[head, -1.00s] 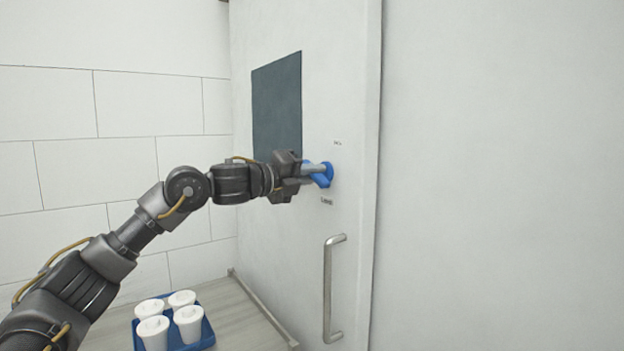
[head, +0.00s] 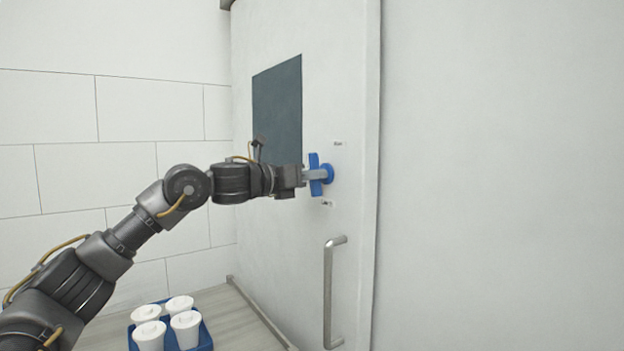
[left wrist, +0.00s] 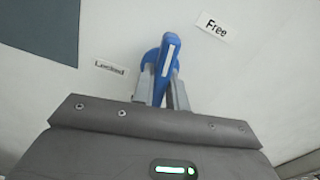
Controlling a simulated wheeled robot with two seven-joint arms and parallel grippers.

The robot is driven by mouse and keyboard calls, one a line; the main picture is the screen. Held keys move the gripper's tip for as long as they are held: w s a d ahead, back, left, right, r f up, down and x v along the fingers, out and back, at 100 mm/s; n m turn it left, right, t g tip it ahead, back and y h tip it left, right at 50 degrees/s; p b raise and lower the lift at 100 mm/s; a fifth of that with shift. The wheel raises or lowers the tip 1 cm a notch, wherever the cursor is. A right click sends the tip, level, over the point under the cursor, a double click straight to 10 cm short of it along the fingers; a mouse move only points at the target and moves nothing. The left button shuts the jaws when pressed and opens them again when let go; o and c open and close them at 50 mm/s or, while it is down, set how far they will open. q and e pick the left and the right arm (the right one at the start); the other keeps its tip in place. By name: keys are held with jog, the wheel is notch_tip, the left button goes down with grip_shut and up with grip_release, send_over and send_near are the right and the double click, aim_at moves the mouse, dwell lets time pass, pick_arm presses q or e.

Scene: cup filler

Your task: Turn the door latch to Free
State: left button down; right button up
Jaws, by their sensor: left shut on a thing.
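The blue door latch (head: 314,161) is on the pale door, and its handle stands roughly upright in the head view. In the left wrist view the latch handle (left wrist: 167,62) has a white stripe and points between the two labels. The "Free" label (left wrist: 213,26) is at upper right there and the "Locked" label (left wrist: 110,68) is at left. In the head view the small labels sit above and below the latch. My left gripper (head: 316,174) is shut on the latch handle, with one finger on each side (left wrist: 163,88). My right gripper is out of view.
The door (head: 290,240) has a dark window (head: 278,108) and a vertical metal pull handle (head: 328,290) below the latch. A blue tray (head: 206,338) with several white cups (head: 180,304) stands on the surface at lower left. A bare wall (head: 500,170) fills the right.

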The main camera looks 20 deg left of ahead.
pick_arm(q)
jog(key=shift+m, duration=1)
jog(key=c, duration=1.4)
grip_release()
